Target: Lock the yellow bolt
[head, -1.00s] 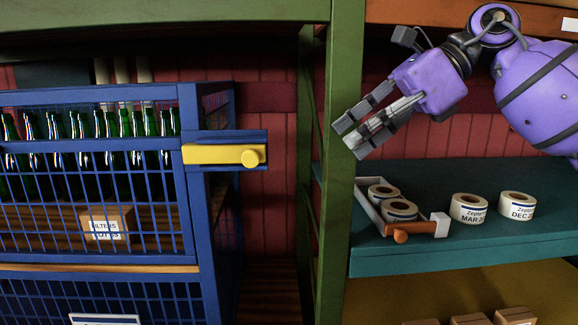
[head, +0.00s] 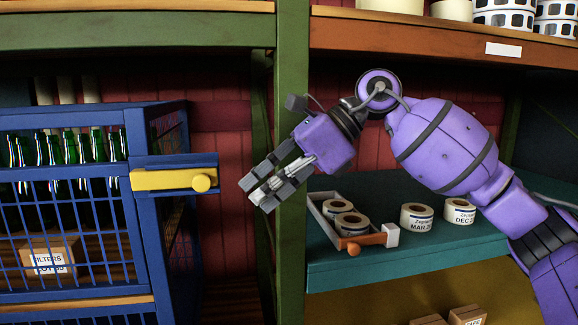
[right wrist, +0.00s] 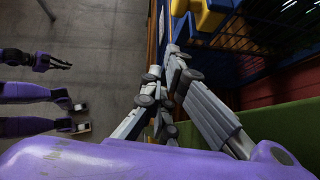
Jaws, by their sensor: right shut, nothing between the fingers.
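The yellow bolt (head: 165,181) lies horizontally on a blue plate at the upper right corner of the blue mesh cage (head: 138,205). Its round knob (head: 201,183) is at the bolt's right end. Yellow parts, apparently the bolt, show at the top of the right wrist view (right wrist: 208,20). My right gripper (head: 254,194) is shut and empty, to the right of the knob and apart from it, pointing down-left. Its fingers fill the middle of the right wrist view (right wrist: 172,75). A dark gripper, apparently my left one (right wrist: 50,60), shows small at the left there.
A teal shelf (head: 340,262) holds label rolls (head: 417,218) and a tray with an orange handle (head: 372,241). Green bottles (head: 70,150) and a filters box (head: 48,257) are inside the cage.

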